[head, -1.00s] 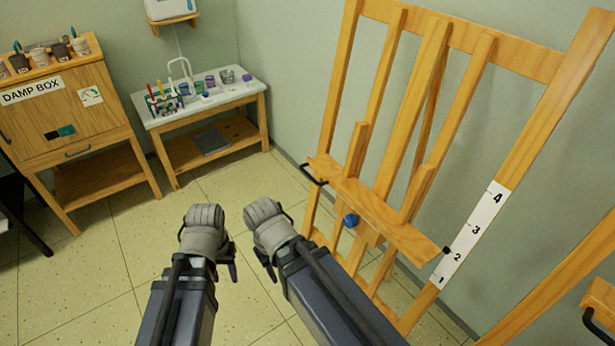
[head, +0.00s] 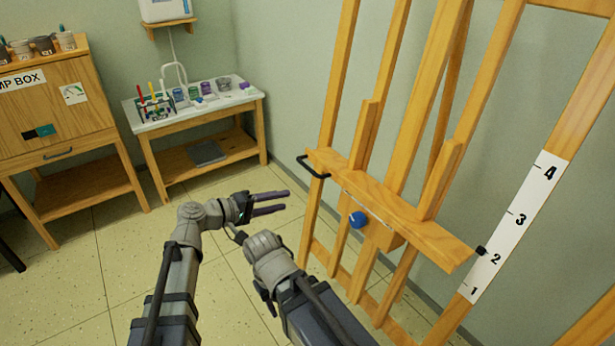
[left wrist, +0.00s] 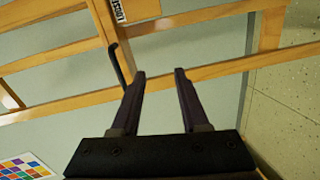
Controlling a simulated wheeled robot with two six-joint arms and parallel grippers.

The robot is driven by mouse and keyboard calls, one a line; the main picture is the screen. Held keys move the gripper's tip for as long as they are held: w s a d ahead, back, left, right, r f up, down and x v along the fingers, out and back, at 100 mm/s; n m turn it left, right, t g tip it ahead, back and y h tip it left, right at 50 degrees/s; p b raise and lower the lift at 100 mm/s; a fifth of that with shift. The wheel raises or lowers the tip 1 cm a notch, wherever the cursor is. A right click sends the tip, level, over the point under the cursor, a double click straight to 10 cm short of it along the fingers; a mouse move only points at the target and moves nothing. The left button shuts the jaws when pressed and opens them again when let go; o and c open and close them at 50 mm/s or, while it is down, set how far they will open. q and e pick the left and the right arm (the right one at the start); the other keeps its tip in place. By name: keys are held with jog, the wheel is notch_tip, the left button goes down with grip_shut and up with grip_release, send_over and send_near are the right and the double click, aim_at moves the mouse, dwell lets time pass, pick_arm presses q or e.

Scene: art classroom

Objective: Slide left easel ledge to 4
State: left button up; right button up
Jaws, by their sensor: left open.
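The wooden easel's ledge (head: 385,205) runs across its uprights, with a black handle (head: 313,167) at its left end and a blue knob (head: 358,219) below it. The black pointer (head: 481,250) at its right end sits about at 2 on the white scale (head: 515,225), marked 1 to 4. My left gripper (head: 288,201) is open and empty, left of and below the handle, apart from it. In the left wrist view its fingers (left wrist: 160,73) point at the easel, and a black handle (left wrist: 119,63) shows by the left fingertip. My right gripper's fingers are mostly hidden behind its arm.
A low table (head: 200,112) with jars and tools stands at the back left, beside a wooden damp box (head: 60,120). Another easel's wooden leg (head: 585,325) shows at the lower right. The tiled floor (head: 95,255) between is clear.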

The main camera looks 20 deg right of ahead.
aim_at(306, 168)
pick_arm(q)
jog(key=shift+w+d+r+n+t+h, duration=0.4)
jog(key=shift+w+d+r, duration=0.5)
jog(key=shift+d, duration=0.65)
jog(key=shift+w+d+r+n+t+h, duration=0.2)
jog(key=shift+w+d+r+h, duration=0.25)
jog(key=shift+w+d+r, duration=0.8)
jog(key=shift+w+d+r+n+t+h, duration=0.2)
jog(key=shift+w+d+r+n+h, duration=0.25)
jog(key=shift+d, duration=1.45)
jog(key=shift+s+r, duration=0.1)
grip_shut()
